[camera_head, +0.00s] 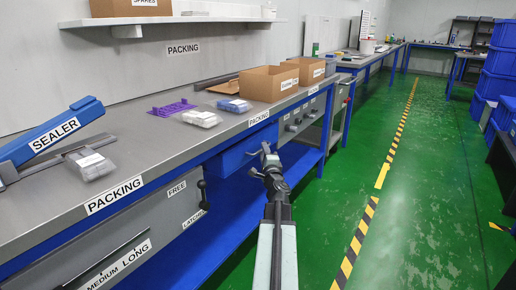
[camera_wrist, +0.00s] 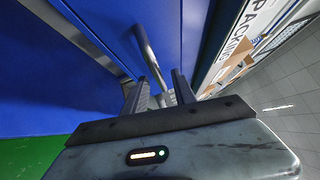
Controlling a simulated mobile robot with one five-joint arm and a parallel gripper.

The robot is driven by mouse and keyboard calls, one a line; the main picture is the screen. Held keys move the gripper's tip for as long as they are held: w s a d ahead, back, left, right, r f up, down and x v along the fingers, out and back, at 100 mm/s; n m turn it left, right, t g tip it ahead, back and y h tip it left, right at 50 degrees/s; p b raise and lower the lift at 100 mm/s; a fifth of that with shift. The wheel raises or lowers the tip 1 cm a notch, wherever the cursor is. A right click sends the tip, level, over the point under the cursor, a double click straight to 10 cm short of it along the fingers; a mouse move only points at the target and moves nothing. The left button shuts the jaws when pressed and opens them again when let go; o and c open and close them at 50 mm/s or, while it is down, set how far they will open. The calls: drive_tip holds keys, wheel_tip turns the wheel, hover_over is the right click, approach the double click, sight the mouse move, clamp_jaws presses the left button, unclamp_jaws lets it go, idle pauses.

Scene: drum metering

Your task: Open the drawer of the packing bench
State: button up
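The packing bench (camera_head: 222,112) runs along the left wall, with a "PACKING" label on its front edge. Its blue drawer (camera_head: 236,153) sits under the top and looks shut. My gripper (camera_head: 266,151) is at the drawer's front, near its right end, and hides part of it. In the wrist view, a round metal bar handle (camera_wrist: 146,46) stands off the blue drawer front (camera_wrist: 85,22). My gripper (camera_wrist: 160,78) is open there, its two dark fingers on either side of the handle's near end. I cannot tell whether either finger touches it.
Cardboard boxes (camera_head: 268,83) and small packs (camera_head: 201,118) stand on the bench top. Grey panels with a black lever (camera_head: 203,195) lie left of the drawer. A lower blue shelf (camera_head: 225,215) is below. The green floor (camera_head: 420,200) to the right is clear.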

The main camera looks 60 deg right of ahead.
drive_tip(key=shift+x, duration=1.05)
drive_tip(key=shift+a, duration=0.1)
clamp_jaws()
idle(0.4)
